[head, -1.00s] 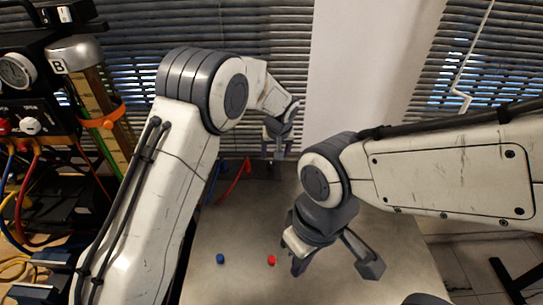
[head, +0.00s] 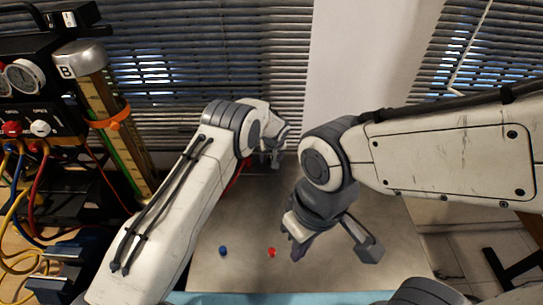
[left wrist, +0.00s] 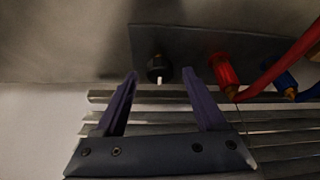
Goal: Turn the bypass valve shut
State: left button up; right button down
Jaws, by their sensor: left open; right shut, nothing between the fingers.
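In the left wrist view a small round black knob (left wrist: 157,66) with a white mark stands on a dark plate (left wrist: 190,42); I take it for the bypass valve. My left gripper (left wrist: 160,76) is open, and the knob appears between its two fingertips; whether they reach around it I cannot tell. In the head view the left gripper (head: 275,160) is at the far side of the table, and the knob cannot be made out there. My right gripper (head: 297,250) is shut and empty, above the table nearer to me.
Beside the knob are a red hose fitting (left wrist: 224,70) and a blue one (left wrist: 286,84). A small blue piece (head: 223,250) and a red piece (head: 272,252) lie on the grey table (head: 240,272). A gauge unit (head: 22,76) with hoses stands at the left.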

pick_arm(q)
jog(key=shift+w+f, duration=0.1)
jog(key=shift+f, duration=0.1)
grip_shut()
